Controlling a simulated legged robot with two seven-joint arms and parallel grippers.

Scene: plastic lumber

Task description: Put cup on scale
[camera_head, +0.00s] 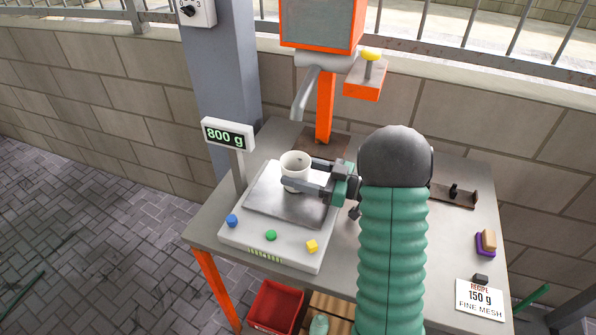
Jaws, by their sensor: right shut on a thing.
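A white cup (295,165) stands upright at the metal plate of the scale (268,212), near the plate's back edge. The scale's raised display (228,134) reads 800 g. My right gripper (302,176) reaches in from the right, with its fingers around the cup, shut on it. The cup's lower part is partly hidden by the near finger. I cannot tell for sure whether the cup's base touches the plate. My left gripper is not in view.
Blue, green and yellow buttons line the scale's front. An orange machine (322,25) with a spout (305,92) stands behind. A recipe card (480,299) and a purple-and-tan block (486,243) lie at the table's right. A red bin (275,307) is below the front edge.

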